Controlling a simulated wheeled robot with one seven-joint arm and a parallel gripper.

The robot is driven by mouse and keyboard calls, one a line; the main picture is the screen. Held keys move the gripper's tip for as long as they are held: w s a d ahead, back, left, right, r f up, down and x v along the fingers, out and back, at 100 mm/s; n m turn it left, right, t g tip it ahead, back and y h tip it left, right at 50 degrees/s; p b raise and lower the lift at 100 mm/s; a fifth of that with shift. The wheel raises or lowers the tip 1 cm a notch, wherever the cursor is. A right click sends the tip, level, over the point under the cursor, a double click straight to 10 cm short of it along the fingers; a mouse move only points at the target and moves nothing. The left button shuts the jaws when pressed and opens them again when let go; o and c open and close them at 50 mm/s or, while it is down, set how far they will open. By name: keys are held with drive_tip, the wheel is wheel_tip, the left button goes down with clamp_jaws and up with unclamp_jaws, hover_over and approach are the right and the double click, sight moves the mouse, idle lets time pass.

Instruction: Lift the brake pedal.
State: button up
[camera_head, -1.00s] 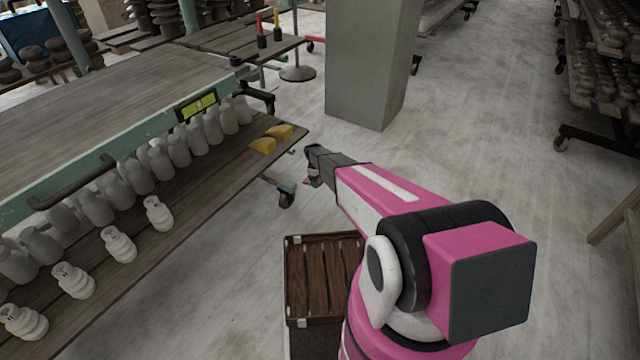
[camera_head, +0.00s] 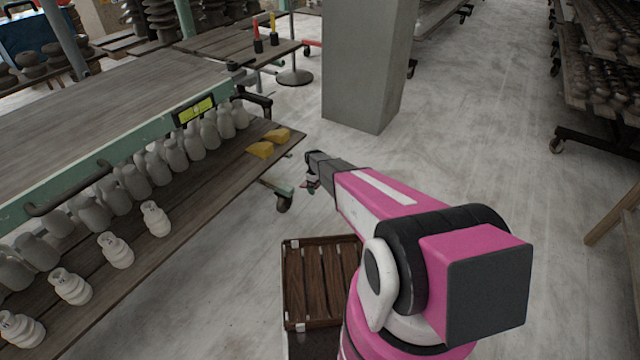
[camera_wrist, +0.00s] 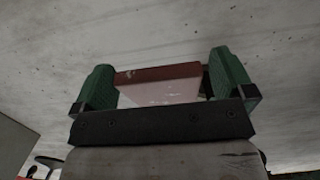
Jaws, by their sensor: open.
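A flat red and pale pink piece, which looks like the brake pedal (camera_wrist: 158,74), lies between the two green fingers of my gripper (camera_wrist: 163,82) in the wrist view. The fingers are open on either side of it, and I cannot tell whether they touch it. Its lower part is hidden behind the dark bar of my gripper. In the head view my gripper (camera_head: 312,184) is small and low, just right of a trolley caster (camera_head: 284,203) with a green bracket. The pedal is too small to make out clearly there.
A wooden trolley shelf (camera_head: 190,195) with white bottles and yellow blocks (camera_head: 260,149) stands at the left. A wooden crate (camera_head: 291,285) is below my arm. A grey pillar (camera_head: 362,70) stands beyond my gripper. Open floor (camera_head: 480,140) lies to the right.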

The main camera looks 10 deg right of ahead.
drive_tip(key=shift+s+d+f+t+y, duration=0.2)
drive_tip(key=shift+f+t+y, duration=0.1)
drive_tip(key=shift+f+y, duration=0.15)
wheel_tip(320, 180, up, 11)
drive_tip(key=shift+f, duration=0.1)
drive_tip(key=s+r+m, duration=0.2)
drive_tip(key=s+r, duration=0.4)
drive_tip(key=s, duration=0.5)
drive_tip(key=s+r+m, duration=0.3)
drive_tip(key=s+r, duration=0.4)
drive_tip(key=s, duration=0.4)
drive_tip(key=shift+s+a+r, duration=0.15)
drive_tip(key=shift+a+r, duration=0.1)
drive_tip(key=shift+a, duration=0.2)
